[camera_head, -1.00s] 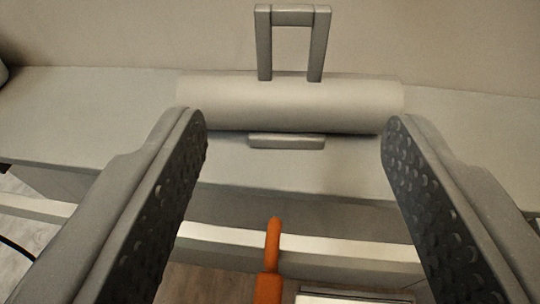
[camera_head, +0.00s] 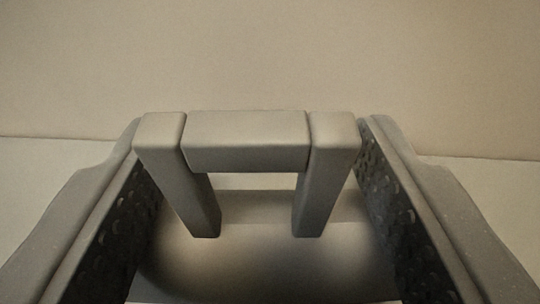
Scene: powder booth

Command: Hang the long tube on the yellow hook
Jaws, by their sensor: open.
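The long tube (camera_head: 262,262) lies across the bottom of the view, pale grey and partly in shadow, with its ends hidden behind my gripper's fingers. A square grey handle loop (camera_head: 246,140) stands up from it, with two posts and a crossbar. My gripper (camera_head: 252,135) is open, with one finger on each side of the handle. The handle's top corners are very close to both fingertips; I cannot tell whether they touch. The yellow hook is not in view.
A pale flat surface (camera_head: 50,185) runs behind and beside the tube. A plain beige wall (camera_head: 270,55) rises behind it. The space above the handle is clear.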

